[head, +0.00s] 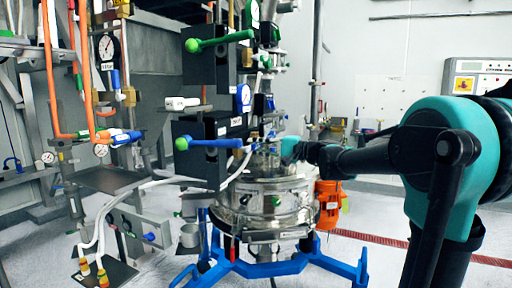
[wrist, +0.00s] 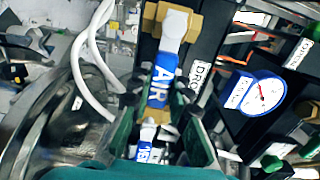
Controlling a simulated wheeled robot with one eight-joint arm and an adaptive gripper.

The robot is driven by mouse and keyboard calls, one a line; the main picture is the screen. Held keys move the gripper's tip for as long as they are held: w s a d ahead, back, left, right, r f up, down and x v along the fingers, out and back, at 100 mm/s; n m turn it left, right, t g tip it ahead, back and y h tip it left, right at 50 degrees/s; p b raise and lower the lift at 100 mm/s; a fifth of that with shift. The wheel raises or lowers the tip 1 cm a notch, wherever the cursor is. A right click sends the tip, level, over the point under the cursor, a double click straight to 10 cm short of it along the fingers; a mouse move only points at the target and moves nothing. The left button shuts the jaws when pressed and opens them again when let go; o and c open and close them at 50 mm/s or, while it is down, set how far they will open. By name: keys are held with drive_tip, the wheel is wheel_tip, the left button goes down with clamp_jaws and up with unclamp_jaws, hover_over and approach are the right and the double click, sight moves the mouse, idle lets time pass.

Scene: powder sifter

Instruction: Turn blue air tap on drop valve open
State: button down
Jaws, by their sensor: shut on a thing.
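The blue air tap (wrist: 161,80) shows in the wrist view, its blue sleeve marked "AIR" below a white end and a brass fitting. My gripper (wrist: 157,105) has one dark green finger on each side of the tap's lower part and is shut on it. A second blue-and-white labelled piece (wrist: 146,150) shows lower between the fingers. The drop valve's black block (wrist: 206,95), with a white label that seems to read "DROP", stands just right of the tap. In the head view my gripper (head: 281,150) is beside the valve above the glass vessel; the tap is hard to make out there.
A clear round vessel (head: 270,207) on a blue stand (head: 285,268) is below my gripper. White hoses (wrist: 84,75) run close to the tap's left. A blue-rimmed gauge (wrist: 263,92) is at right.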

sight(251, 145)
drive_tip(key=shift+r+n, duration=0.1)
drive_tip(key=shift+n, duration=0.2)
drive_tip(key=n, duration=0.1)
drive_tip(key=r+n, duration=0.2)
drive_tip(key=n, duration=0.1)
drive_tip(key=shift+s+a, duration=0.1)
drive_tip(key=shift+s, duration=0.15)
drive_tip(key=n, duration=0.1)
drive_tip(key=s+r+n, duration=0.1)
drive_tip(key=n, duration=0.1)
drive_tip(key=r+n, duration=0.1)
drive_tip(key=shift+s+a+n, duration=0.15)
drive_tip(key=shift+a+n, duration=0.05)
drive_tip(key=shift+n, duration=0.2)
drive_tip(key=n, duration=0.1)
drive_tip(key=s+n, duration=0.1)
drive_tip(key=n, duration=0.1)
drive_tip(key=r+n, duration=0.1)
drive_tip(key=shift+s+a, duration=0.35)
drive_tip(key=shift+s, duration=0.05)
drive_tip(key=shift+s+a+r+n, duration=0.15)
drive_tip(key=shift+s+n, duration=0.35)
drive_tip(key=shift+n, duration=0.65)
drive_tip(key=shift+s+a+r+n, duration=0.15)
drive_tip(key=shift+s+n, duration=0.3)
drive_tip(key=shift+n, duration=0.7)
drive_tip(key=shift+f, duration=0.1)
drive_tip(key=c, duration=1.4)
unclamp_jaws()
